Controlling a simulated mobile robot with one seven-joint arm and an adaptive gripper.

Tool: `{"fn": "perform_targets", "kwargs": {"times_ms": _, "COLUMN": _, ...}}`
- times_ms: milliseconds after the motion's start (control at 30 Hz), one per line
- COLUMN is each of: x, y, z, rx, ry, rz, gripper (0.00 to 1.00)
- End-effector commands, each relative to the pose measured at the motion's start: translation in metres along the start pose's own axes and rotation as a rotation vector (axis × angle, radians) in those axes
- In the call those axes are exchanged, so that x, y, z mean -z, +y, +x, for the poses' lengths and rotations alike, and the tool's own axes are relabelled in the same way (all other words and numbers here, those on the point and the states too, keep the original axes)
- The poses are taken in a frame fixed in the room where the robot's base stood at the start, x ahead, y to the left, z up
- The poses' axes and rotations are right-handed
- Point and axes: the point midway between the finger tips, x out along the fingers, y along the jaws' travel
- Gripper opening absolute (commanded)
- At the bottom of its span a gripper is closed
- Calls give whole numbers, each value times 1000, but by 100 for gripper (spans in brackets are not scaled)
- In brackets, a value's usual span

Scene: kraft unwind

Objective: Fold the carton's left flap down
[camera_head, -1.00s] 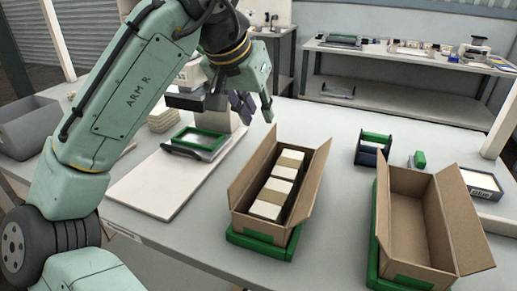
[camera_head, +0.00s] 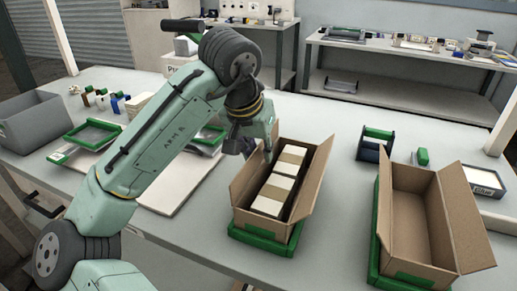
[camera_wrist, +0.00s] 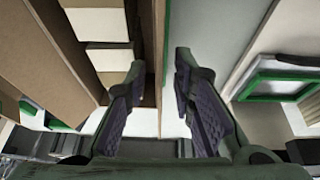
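The brown carton (camera_head: 262,224) stands at the middle of the table with a row of cream packs (camera_head: 279,182) inside. Its left flap (camera_head: 245,180) stands up, leaning slightly outward; its right flap (camera_head: 315,178) is also up. My gripper (camera_head: 258,150) is low at the far end of the left flap, with its tips partly hidden in the head view. In the wrist view my gripper (camera_wrist: 160,95) is open, fingers wide apart. A brown carton edge (camera_wrist: 151,50) runs between the fingers, with packs (camera_wrist: 108,25) on the left. I cannot tell whether a finger touches it.
The carton sits in a green-edged holder (camera_head: 262,245). An empty open carton (camera_head: 408,215) stands at right. A green-framed tray (camera_head: 92,135), a white board (camera_head: 170,196) and a grey bin (camera_head: 30,122) are at left. A dark-and-green holder (camera_head: 375,145) stands behind the cartons.

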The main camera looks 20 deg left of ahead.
Motion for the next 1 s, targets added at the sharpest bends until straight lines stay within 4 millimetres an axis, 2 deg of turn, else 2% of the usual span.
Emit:
{"fn": "perform_targets", "kwargs": {"times_ms": 233, "x": 0, "y": 0, "z": 1, "rx": 0, "ry": 0, "rz": 0, "gripper": 23}}
{"fn": "perform_targets", "kwargs": {"times_ms": 567, "x": 0, "y": 0, "z": 0, "rx": 0, "ry": 0, "rz": 1, "gripper": 1}}
{"fn": "perform_targets", "kwargs": {"times_ms": 1000, "x": 0, "y": 0, "z": 0, "rx": 0, "ry": 0, "rz": 1, "gripper": 0}}
